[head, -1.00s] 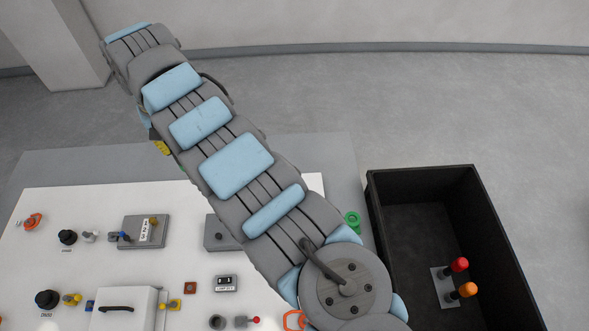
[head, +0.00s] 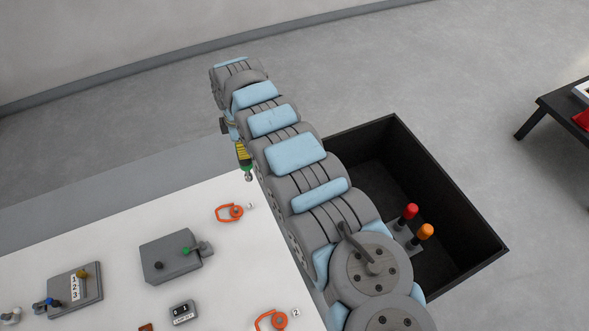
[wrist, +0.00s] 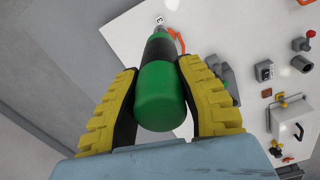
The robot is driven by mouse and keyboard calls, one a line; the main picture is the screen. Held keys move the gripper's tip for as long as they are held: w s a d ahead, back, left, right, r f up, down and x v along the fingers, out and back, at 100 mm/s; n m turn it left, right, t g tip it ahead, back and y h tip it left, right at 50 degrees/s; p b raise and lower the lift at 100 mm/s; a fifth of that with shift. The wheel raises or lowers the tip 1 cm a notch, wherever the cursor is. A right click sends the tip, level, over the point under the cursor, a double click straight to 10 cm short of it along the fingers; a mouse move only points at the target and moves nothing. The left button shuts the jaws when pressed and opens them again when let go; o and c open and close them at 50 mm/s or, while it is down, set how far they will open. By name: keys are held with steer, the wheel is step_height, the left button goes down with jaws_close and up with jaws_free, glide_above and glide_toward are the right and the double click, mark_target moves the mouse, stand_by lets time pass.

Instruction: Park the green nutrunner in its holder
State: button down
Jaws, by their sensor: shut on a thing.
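The green nutrunner (wrist: 162,92) is held between the yellow, black-backed fingers of my gripper (wrist: 160,110) in the wrist view. Its rounded green end faces the camera and its dark collar points away, toward the white panel's edge. In the head view my gripper (head: 241,153) hangs past the panel's far edge, with the nutrunner's green and metal tip (head: 248,175) showing below the fingers. An orange ring holder (head: 231,212) stands on the panel close by, and another orange ring (head: 271,320) with a "2" label is nearer. I cannot tell which holder fits the nutrunner.
A black bin (head: 455,205) with red (head: 410,211) and orange (head: 426,231) handles stands right of my arm. A black table (head: 560,105) is far right.

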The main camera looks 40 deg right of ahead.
steer(key=s+d+f+n+b, duration=0.4)
steer(key=s+d+f+n, duration=0.4)
steer(key=d+f, duration=0.45)
step_height(320, 180, down, 14)
steer(key=m+b, duration=0.1)
steer(key=b, duration=1)
steer(key=shift+s, duration=0.35)
steer(key=shift+f+b, duration=0.35)
steer(key=shift+b, duration=0.15)
stand_by(0.8)
steer(key=c, duration=0.7)
jaws_free()
steer(key=shift+r, duration=6)
